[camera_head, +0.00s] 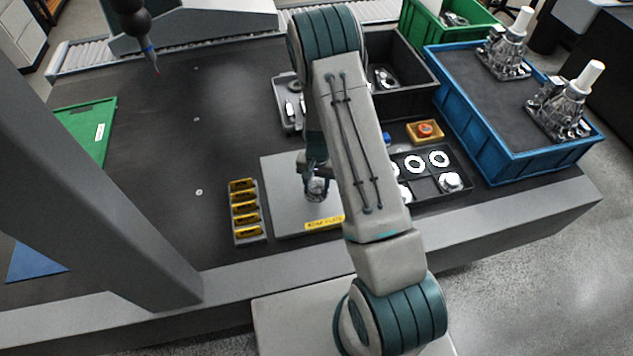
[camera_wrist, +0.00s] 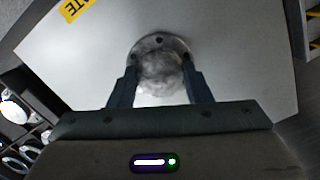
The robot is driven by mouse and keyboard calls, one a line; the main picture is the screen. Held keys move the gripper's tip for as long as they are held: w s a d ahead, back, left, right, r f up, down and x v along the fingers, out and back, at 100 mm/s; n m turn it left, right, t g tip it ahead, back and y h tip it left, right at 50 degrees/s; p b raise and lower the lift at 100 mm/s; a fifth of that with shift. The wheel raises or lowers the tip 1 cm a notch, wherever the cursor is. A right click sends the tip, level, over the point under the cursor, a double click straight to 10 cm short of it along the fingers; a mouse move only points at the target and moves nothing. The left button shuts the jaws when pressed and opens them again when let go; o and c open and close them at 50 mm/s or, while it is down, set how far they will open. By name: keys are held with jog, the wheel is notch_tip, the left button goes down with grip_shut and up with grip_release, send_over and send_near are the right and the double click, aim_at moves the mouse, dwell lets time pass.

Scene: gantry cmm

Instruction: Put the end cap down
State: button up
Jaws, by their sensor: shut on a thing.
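The end cap (camera_wrist: 160,68) is a round, metallic grey part with small holes in its flange. It is between the two fingers of my gripper (camera_wrist: 157,85), which is shut on it. In the head view the end cap (camera_head: 317,188) shows partly below my gripper (camera_head: 316,170), over a light grey plate (camera_head: 285,215) with a yellow label. The plate also fills much of the wrist view (camera_wrist: 230,60). I cannot tell whether the end cap touches the plate. My arm hides the plate's right side in the head view.
A rack with yellow inserts (camera_head: 245,238) stands left of the plate. A black compartment tray (camera_head: 455,198) with white rings, a yellow box with a red button (camera_head: 425,131) and a blue crate (camera_head: 490,160) are to the right. A probe (camera_head: 150,50) hangs at upper left. The table's left middle is clear.

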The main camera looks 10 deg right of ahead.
jog(key=shift+f, duration=0.15)
jog(key=o, duration=1.1)
notch_tip(320, 180, up, 12)
jog(key=w+b, duration=0.1)
jog(key=b, duration=0.2)
notch_tip(320, 180, up, 16)
jog(key=n+t, duration=0.2)
jog(key=n, duration=0.1)
send_over(317, 182)
jog(key=s, duration=0.9)
jog(key=s+r+n+t, duration=0.2)
jog(key=s+r, duration=0.5)
jog(key=s, duration=0.6)
jog(key=shift+s+a+t+h, duration=0.15)
jog(key=shift+s+t+h, duration=0.15)
jog(key=shift+t, duration=0.1)
